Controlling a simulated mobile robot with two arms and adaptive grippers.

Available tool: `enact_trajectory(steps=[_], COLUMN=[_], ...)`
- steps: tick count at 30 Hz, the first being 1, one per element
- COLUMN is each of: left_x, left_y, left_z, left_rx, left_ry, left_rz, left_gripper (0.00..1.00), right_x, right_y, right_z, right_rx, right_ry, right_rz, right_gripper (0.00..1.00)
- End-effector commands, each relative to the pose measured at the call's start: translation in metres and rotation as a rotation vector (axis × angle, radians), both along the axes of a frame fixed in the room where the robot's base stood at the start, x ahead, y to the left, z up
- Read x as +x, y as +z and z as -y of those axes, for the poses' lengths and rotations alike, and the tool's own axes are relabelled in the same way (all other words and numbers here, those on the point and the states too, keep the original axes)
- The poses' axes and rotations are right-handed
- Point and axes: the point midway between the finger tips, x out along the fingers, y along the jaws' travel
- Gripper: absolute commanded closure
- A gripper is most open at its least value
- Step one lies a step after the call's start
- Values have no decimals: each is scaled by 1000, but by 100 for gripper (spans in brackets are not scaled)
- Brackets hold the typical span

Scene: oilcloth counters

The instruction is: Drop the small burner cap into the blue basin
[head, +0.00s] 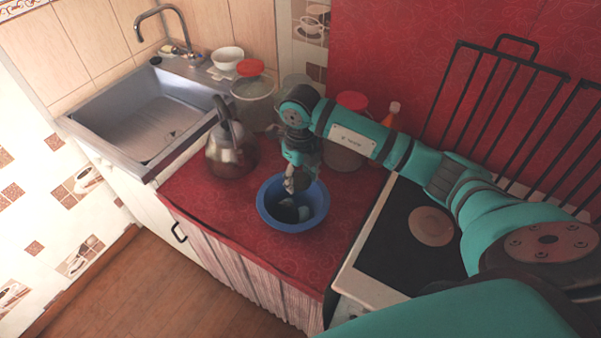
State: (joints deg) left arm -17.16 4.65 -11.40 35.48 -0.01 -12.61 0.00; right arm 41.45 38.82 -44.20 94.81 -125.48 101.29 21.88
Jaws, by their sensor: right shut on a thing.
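The blue basin (269,218) stands on the red oilcloth counter, left of the stove. My right gripper (296,206) comes down from above into the basin's opening, with its fingers pointing down. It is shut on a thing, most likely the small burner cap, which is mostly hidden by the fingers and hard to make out. Dark and pale shapes show inside the basin below the gripper, too small to tell apart. I cannot tell whether the held thing touches the basin's bottom. My left gripper is not in view.
A metal kettle (231,152) stands left of the basin. Behind are red-lidded jars (252,97) and an orange-topped bottle (391,115). A sink (150,120) lies left, a stove (410,240) right, with black racks (490,100) behind. The counter's front is clear.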

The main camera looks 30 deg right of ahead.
Motion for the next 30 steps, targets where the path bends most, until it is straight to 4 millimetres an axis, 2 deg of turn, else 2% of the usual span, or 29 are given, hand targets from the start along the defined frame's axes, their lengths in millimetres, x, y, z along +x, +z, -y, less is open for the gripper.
enact_trajectory(steps=[1,5,14,15,21,30], left_x=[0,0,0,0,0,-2], left_y=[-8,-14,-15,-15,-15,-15], left_z=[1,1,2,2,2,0], left_rx=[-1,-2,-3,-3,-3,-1], left_ry=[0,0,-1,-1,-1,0], left_rz=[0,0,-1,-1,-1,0], left_gripper=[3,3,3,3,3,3], right_x=[0,0,0,0,0,0], right_y=[-11,-22,-24,-24,-24,-22], right_z=[0,0,0,0,0,0], right_rx=[1,1,0,0,0,0], right_ry=[0,1,1,1,1,2], right_rz=[-1,0,1,1,1,1], right_gripper=[74,74,74,47,21,21])
